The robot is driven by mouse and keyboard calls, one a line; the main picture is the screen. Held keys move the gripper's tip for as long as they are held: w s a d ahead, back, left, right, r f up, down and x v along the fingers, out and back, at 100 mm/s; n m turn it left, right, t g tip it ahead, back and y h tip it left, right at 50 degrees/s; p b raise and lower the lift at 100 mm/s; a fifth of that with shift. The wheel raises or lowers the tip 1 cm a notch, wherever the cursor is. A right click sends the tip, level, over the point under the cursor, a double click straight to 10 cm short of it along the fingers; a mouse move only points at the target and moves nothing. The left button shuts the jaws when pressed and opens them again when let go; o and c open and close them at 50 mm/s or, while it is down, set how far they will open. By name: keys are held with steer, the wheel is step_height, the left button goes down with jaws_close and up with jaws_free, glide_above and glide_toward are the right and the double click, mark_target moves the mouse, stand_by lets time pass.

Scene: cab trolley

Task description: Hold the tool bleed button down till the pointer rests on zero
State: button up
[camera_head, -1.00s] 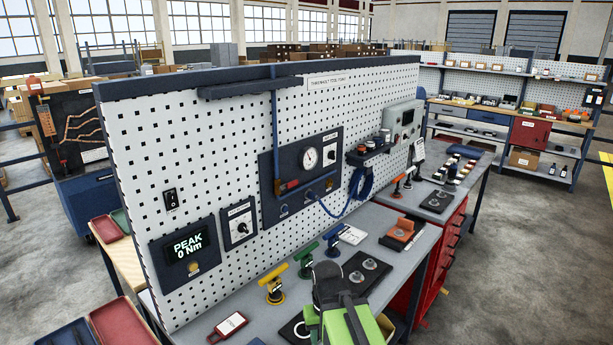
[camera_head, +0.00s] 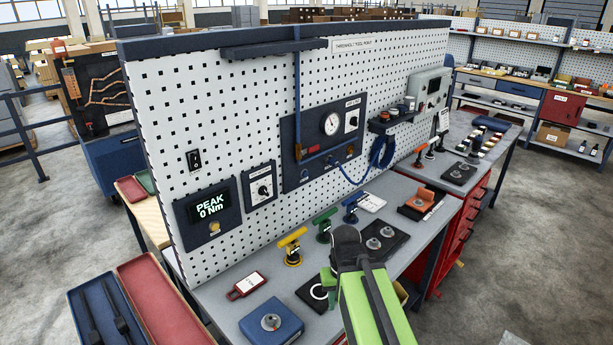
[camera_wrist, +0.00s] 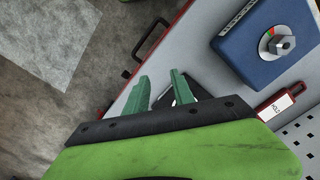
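The dark blue air panel (camera_head: 322,145) is on the pegboard. It bears a round white pressure gauge (camera_head: 331,123); its pointer is too small to read. A small knob with a white label (camera_head: 351,121) is right of the gauge. Small round fittings or buttons (camera_head: 304,174) run along the panel's lower edge; I cannot tell which is the tool bleed button. My gripper (camera_wrist: 160,90) shows in the wrist view with its two green fingers apart and nothing held between them, over the bench edge. The gripper is well away from the panel.
On the bench are a blue block with a metal hex fitting (camera_head: 271,322), a red-framed tag (camera_head: 247,285), yellow (camera_head: 292,246), green (camera_head: 324,228) and blue (camera_head: 351,209) T-handled tools, and a dark pad (camera_head: 381,240). A blue hose (camera_head: 381,153) hangs beside the panel.

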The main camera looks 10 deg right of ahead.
jaws_close()
stand_by(1.4)
